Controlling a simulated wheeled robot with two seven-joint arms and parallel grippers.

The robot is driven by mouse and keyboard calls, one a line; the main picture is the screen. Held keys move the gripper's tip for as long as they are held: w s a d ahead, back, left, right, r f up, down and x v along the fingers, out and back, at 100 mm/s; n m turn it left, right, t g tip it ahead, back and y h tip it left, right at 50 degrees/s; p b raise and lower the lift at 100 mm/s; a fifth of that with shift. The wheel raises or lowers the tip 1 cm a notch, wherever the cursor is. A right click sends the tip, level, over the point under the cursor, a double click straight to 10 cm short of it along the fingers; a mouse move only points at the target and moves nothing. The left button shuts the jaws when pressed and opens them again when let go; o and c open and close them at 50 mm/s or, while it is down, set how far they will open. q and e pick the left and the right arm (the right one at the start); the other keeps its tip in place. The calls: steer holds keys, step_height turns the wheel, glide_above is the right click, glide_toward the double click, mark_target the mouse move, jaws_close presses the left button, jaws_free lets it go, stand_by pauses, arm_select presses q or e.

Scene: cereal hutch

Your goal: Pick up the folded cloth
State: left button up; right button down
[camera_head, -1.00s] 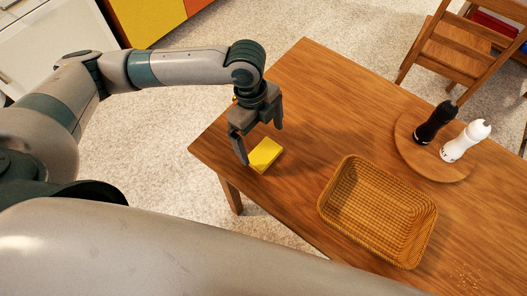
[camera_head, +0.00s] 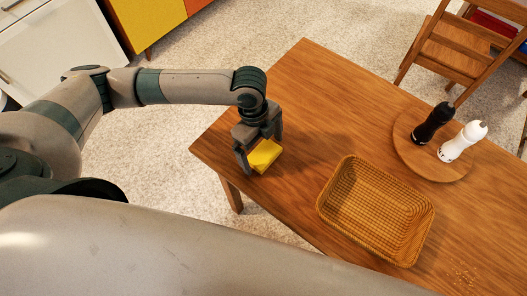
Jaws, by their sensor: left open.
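The folded cloth (camera_head: 264,156) is a small yellow block-shaped bundle on the wooden table (camera_head: 310,110), near its left corner. My left gripper (camera_head: 262,158) is open and points down over the cloth. One finger is at the cloth's left side and the other is behind its upper right side. Whether the fingers touch the cloth I cannot tell. The upper edge of the cloth is partly hidden by the gripper. My right gripper is not in view.
A woven basket (camera_head: 427,228) stands to the right of the cloth. Beyond it a round wooden board (camera_head: 405,150) bears a black mill (camera_head: 433,124) and a white mill (camera_head: 463,141). A wooden chair (camera_head: 445,50) stands at the far side. The table's middle is clear.

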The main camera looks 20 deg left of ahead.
mark_target(267, 155)
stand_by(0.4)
arm_select(q)
steer(key=c, duration=1.1)
steer(key=shift+r, duration=0.45)
steer(key=r, duration=0.1)
steer(key=r+b, duration=0.1)
steer(key=r, duration=0.1)
steer(key=shift+s+d+r, duration=0.1)
steer(key=shift+d+r, duration=0.05)
steer(key=shift+d, duration=0.2)
steer(key=s+d+r, duration=0.1)
steer(key=d+r, duration=0.1)
steer(key=d, duration=0.1)
steer(key=s+d+r+b, duration=0.1)
steer(key=s+d+r, duration=0.1)
steer(key=d, duration=0.1)
steer(key=s+d+r, duration=0.1)
steer(key=d+r, duration=0.1)
steer(key=d, duration=0.2)
steer(key=shift+s+r, duration=0.35)
steer(key=shift+s, duration=0.05)
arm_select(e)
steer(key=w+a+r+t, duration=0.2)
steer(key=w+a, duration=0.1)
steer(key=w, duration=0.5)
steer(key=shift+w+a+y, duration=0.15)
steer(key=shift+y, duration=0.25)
arm_select(q)
steer(key=shift+o, duration=0.6)
